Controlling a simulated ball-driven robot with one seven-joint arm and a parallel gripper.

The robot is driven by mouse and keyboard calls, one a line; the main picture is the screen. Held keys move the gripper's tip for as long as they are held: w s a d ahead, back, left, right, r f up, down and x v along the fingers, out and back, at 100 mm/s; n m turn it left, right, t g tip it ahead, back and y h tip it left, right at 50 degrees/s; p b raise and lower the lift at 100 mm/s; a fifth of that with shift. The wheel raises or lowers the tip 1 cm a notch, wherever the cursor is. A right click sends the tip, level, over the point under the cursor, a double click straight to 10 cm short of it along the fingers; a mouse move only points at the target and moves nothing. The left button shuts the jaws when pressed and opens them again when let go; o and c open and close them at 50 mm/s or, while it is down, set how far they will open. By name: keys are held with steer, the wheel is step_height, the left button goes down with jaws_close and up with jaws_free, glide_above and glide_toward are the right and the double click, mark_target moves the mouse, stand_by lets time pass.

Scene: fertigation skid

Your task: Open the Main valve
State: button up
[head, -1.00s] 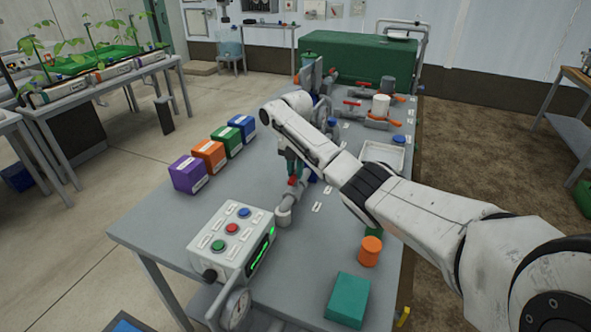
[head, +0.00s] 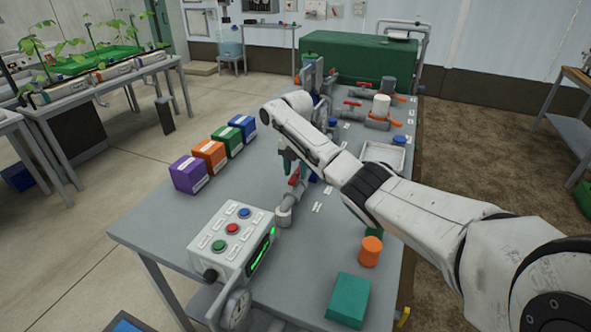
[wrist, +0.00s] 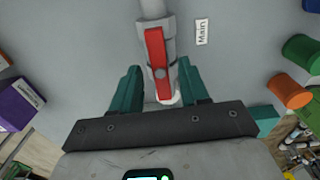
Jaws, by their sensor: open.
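The Main valve shows in the wrist view as a red lever handle (wrist: 157,58) on a grey pipe fitting, beside a white label (wrist: 202,32) reading "Main". The handle lies nearly along the pipe, slightly slanted. My gripper (wrist: 160,82) is open, with one teal finger on each side of the handle's near end and gaps visible on both sides. In the head view the red handle (head: 294,180) shows just below my gripper (head: 291,167), partly hidden by the fingers and arm. I cannot tell how far the fingertips reach down beside it.
A control box with buttons (head: 232,240) stands in front of the valve. Purple (head: 187,175), orange (head: 208,156), green and blue boxes line the left. An orange cylinder (head: 370,250) and teal block (head: 347,300) sit to the right. Other red-handled valves stand farther back.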

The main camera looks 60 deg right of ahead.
mark_target(296, 174)
step_height(296, 174, up, 11)
steer(key=shift+b, duration=0.35)
stand_by(0.6)
